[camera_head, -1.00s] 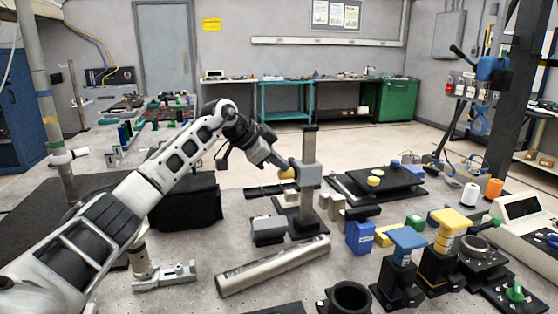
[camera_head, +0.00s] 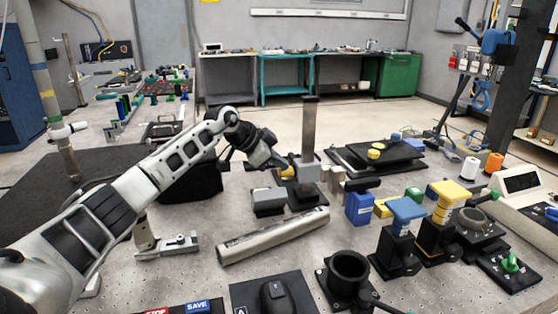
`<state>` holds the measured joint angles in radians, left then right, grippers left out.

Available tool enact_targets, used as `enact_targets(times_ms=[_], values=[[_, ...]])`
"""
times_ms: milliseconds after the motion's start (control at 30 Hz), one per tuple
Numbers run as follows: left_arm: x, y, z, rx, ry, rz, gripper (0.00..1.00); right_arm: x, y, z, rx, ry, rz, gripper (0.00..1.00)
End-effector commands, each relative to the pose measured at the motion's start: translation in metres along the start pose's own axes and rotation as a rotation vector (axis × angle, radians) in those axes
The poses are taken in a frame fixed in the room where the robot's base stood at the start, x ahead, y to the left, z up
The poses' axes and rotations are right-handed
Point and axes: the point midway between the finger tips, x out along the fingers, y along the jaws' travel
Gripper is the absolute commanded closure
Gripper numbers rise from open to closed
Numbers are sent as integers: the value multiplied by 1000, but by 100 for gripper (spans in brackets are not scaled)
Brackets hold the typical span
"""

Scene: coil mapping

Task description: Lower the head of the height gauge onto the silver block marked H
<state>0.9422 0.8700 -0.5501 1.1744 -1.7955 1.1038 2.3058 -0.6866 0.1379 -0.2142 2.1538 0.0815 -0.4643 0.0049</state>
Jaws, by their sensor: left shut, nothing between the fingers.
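The height gauge stands mid-table, with a tall dark column (camera_head: 309,130) and a grey head (camera_head: 309,173) low on it. A yellow knob (camera_head: 287,172) sits at the head's left side. My left gripper (camera_head: 277,163) is shut with nothing between its fingers, its tips at or very near the knob and head; I cannot tell if they touch. Small silver-grey blocks (camera_head: 335,180) stand just right of the gauge. No H mark is readable, and the space under the head is too small to tell whether the head touches a block. My right gripper is not in view.
A grey box (camera_head: 268,202) and a long metal cylinder (camera_head: 272,236) lie in front of the gauge. Blue (camera_head: 359,208) and yellow-topped (camera_head: 449,194) fixtures stand to the right. A black ring holder (camera_head: 348,276) is at the front. A black plate (camera_head: 376,155) lies behind.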

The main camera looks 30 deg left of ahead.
Motion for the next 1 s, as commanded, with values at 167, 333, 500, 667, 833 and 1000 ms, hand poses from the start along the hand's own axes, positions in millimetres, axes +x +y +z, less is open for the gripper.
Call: enact_targets(times_ms=[167, 333, 500, 667, 833, 1000], values=[[-16, -2, -21, 4, 1, 4, 100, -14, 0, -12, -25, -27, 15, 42], [-31, -1, -36, 7, 1, 4, 100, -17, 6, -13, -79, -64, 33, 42], [-70, 0, -29, 9, -1, 1, 100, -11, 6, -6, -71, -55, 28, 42], [-99, 0, -30, 8, 0, 3, 100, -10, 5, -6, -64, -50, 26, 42], [-117, 0, -30, 5, 1, 4, 100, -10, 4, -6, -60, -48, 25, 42], [-122, 0, -31, 5, 1, 7, 100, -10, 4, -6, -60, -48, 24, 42]])
